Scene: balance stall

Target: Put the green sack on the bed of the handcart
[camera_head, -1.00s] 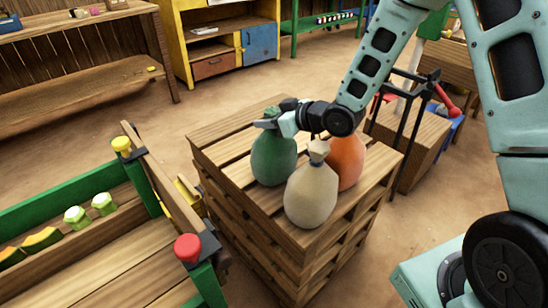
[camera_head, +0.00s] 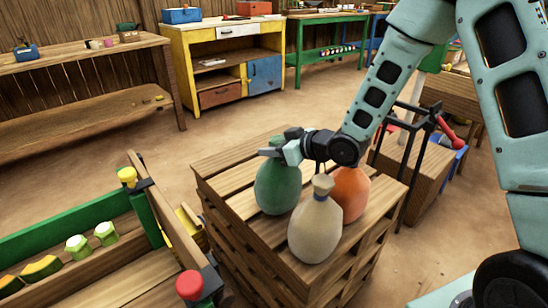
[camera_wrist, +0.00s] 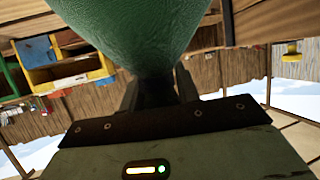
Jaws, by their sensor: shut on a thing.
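The green sack (camera_head: 277,189) stands at the back left of a wooden pallet stack (camera_head: 222,182). My gripper (camera_head: 277,149) is at the sack's neck, shut on it. In the wrist view the green sack (camera_wrist: 150,30) fills the top middle, and its gathered neck goes down between the fingers of my gripper (camera_wrist: 155,90). I cannot tell whether the sack's base touches the slats. A wooden cart-like body with a black upright frame (camera_head: 412,135) stands behind the pallets at the right; it may be the handcart, and my arm partly covers it.
A cream sack (camera_head: 315,230) and an orange sack (camera_head: 350,190) stand close to the green one on the pallets. A yellow cabinet (camera_head: 222,60) stands behind. Bare floor lies between.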

